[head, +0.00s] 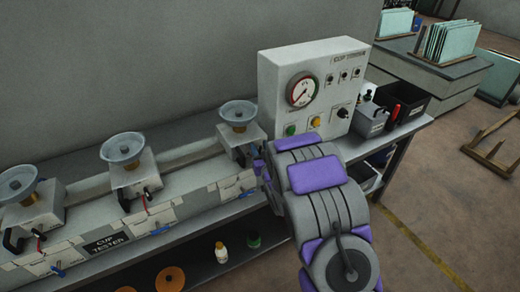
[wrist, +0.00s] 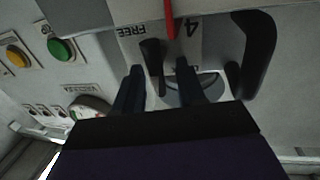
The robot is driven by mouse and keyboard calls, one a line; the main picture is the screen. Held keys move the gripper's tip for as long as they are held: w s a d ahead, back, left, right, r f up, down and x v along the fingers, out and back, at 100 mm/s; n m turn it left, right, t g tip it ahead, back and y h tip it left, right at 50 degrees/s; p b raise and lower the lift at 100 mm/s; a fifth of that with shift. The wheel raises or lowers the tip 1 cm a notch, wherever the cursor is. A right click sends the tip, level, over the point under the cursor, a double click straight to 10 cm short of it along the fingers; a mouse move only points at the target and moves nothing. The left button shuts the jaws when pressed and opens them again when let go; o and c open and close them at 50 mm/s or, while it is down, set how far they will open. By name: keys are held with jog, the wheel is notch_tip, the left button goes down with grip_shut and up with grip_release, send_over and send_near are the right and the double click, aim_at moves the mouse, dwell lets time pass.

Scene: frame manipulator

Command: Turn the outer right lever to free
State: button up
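The rightmost cup station (head: 238,148) of the bench tester has a white body with a grey suction cup on top. My gripper (head: 262,165) is at its right side in the head view, where my arm hides part of it. In the wrist view, my gripper (wrist: 159,66) is open, its two dark fingers apart. A black lever (wrist: 151,50) by an upside-down FREE label (wrist: 138,30) shows between the fingertips, nearer the left one. I cannot tell whether they touch it. A red lever (wrist: 170,18) points up just right of it.
A black curved handle (wrist: 256,58) stands close right of the fingers. A control box (head: 318,85) with a gauge and buttons stands behind my arm. Other cup stations (head: 130,165) line the bench to the left.

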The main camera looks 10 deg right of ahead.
jog(key=shift+c, duration=0.4)
grip_shut()
jog(key=shift+d+m, duration=0.1)
jog(key=shift+m, duration=0.2)
jog(key=m+p, duration=0.3)
jog(key=shift+w+d+g, duration=0.1)
jog(key=shift+d+g, duration=0.15)
jog(key=shift+g, duration=0.15)
jog(key=m, duration=0.1)
jog(key=m+p, duration=0.2)
jog(key=m, duration=0.1)
jog(key=shift+w+d+f+g, duration=0.1)
jog(key=shift+d+f+g, duration=0.1)
jog(key=shift+d+g, duration=0.2)
jog(key=m, duration=0.2)
jog(key=f+m+y, duration=0.1)
jog(key=m, duration=0.1)
jog(key=shift+d+g, duration=0.15)
jog(key=shift+g, duration=0.15)
jog(key=m, duration=0.2)
jog(key=m+y+b, duration=0.1)
jog(key=m, duration=0.1)
jog(key=shift+d+f+g+y, duration=0.1)
jog(key=shift+f+g+y, duration=0.2)
jog(key=shift+f+g, duration=0.1)
